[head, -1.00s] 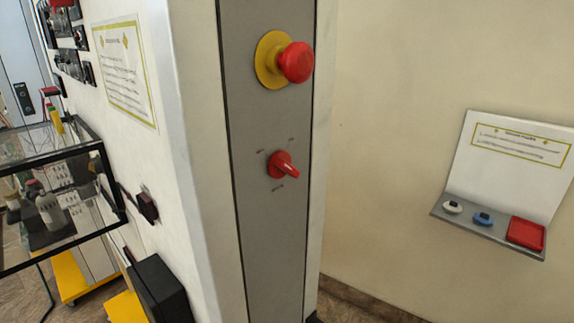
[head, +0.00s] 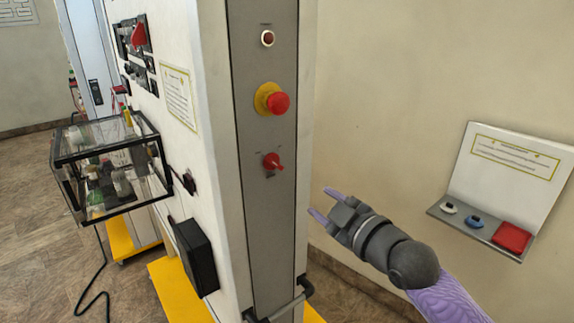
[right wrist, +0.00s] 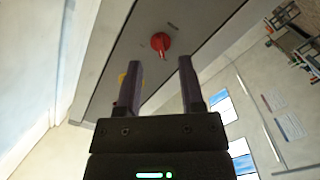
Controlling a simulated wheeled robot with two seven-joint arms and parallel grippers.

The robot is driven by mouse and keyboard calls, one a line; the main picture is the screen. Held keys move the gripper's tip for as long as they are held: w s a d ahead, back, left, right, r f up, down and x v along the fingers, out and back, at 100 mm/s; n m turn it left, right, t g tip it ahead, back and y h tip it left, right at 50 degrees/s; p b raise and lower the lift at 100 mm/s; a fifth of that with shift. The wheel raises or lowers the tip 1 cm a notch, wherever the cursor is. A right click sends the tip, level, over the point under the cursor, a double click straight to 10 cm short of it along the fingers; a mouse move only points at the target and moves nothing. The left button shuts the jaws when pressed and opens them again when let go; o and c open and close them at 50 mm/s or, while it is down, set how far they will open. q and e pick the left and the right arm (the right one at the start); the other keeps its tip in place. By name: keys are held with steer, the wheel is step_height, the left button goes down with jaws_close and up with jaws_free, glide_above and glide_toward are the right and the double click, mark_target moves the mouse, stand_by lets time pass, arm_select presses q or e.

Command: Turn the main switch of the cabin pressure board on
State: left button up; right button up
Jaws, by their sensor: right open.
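The red rotary main switch (head: 273,162) sits on the grey panel strip (head: 268,225) of the board, below the emergency button. Its handle points down and to the right. My right gripper (head: 320,204) is open and empty, to the right of the strip and lower than the switch, apart from it. In the right wrist view the switch (right wrist: 161,42) lies beyond the two fingertips, between their lines. My left gripper is not in view.
A red emergency button on a yellow base (head: 272,99) and a round lamp (head: 267,38) are above the switch. A handle (head: 285,303) sticks out below. A wall shelf (head: 480,228) is at the right. A clear case (head: 112,160) stands left.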

mark_target(277, 165)
step_height(277, 165, up, 4)
steer(key=s+a+n+y, duration=0.1)
steer(key=a+n, duration=0.1)
steer(key=shift+m, duration=0.3)
steer(key=x, duration=0.6)
steer(key=p+x, duration=0.1)
steer(key=x, duration=0.2)
steer(key=shift+w+a+f, duration=0.1)
steer(key=shift+w+f, duration=0.15)
steer(key=shift+w, duration=0.05)
jaws_close()
